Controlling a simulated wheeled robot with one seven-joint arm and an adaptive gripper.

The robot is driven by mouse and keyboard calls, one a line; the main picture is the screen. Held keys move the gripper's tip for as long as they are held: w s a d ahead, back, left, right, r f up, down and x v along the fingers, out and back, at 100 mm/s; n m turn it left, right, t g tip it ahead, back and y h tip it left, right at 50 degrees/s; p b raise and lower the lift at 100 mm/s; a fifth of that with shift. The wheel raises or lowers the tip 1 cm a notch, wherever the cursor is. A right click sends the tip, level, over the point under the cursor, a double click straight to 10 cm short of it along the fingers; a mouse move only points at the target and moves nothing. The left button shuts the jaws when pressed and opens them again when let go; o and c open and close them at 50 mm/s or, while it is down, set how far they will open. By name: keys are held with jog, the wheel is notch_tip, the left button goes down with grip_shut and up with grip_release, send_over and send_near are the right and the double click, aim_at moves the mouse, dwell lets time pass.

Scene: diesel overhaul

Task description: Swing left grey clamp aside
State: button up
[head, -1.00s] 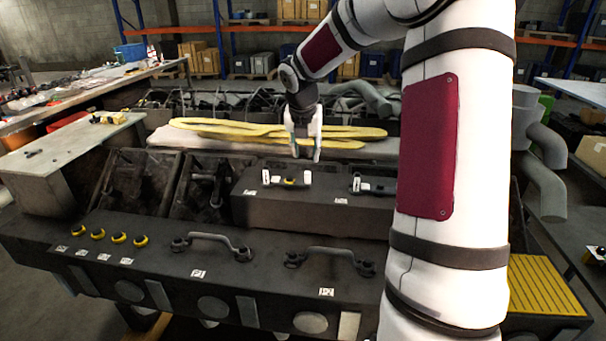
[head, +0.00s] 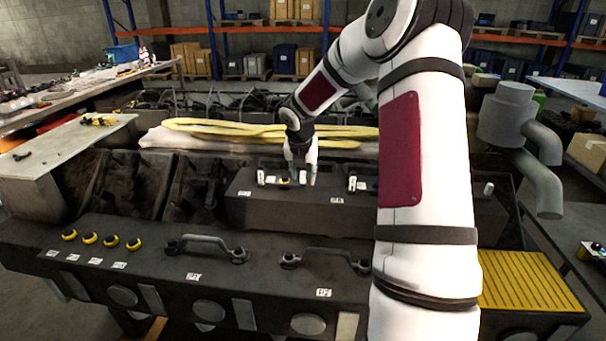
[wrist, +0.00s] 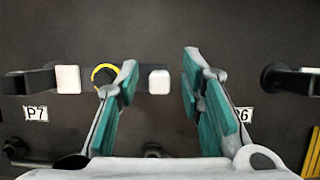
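The left clamp (head: 272,181) is a dark grey bar on the block's top, with upright white end pieces and a yellow ring at its middle. In the wrist view its dark arm (wrist: 30,82), left white piece (wrist: 68,79) and yellow ring (wrist: 104,74) lie left of my gripper (wrist: 160,72). The right white piece (wrist: 159,82) shows between the two teal fingers, with space on both sides. My gripper is open and points down at the clamp's right end in the head view (head: 302,176). The left finger partly covers the ring's right side.
A second, similar clamp (head: 357,184) stands to the right, partly behind my arm. Labels P7 (wrist: 36,114) and P6 lie on the block. Two grey handles (head: 207,243) and several yellow-topped knobs (head: 90,238) are in front. A yellow strap (head: 230,130) lies behind.

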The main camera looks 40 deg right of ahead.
grip_shut()
jog(key=shift+a, duration=0.15)
jog(key=m, duration=0.1)
jog(key=a+m, duration=0.1)
jog(key=m+g, duration=0.1)
jog(key=shift+s+a+m+h+b, duration=0.25)
jog(key=shift+s+m+h+b, duration=0.1)
jog(key=shift+m+h, duration=0.05)
jog(key=m, duration=0.1)
jog(key=a+m+g+b, duration=0.1)
jog(key=m, duration=0.1)
jog(key=shift+s+a+m+g, duration=0.15)
jog(key=shift+a+m+g, duration=0.15)
jog(key=m+b, duration=0.1)
jog(key=a+m+g, duration=0.1)
jog(key=m, duration=0.1)
jog(key=shift+a+m+b, duration=0.3)
jog(key=shift+b, duration=0.05)
jog(key=shift+w+a+m+g+b, duration=0.1)
jog(key=shift+a+m+g+b, duration=0.25)
jog(key=shift+m, duration=0.4)
jog(key=shift+w+a+m+g+b, duration=0.1)
jog(key=shift+a+m+g+b, duration=0.25)
jog(key=shift+m, duration=0.4)
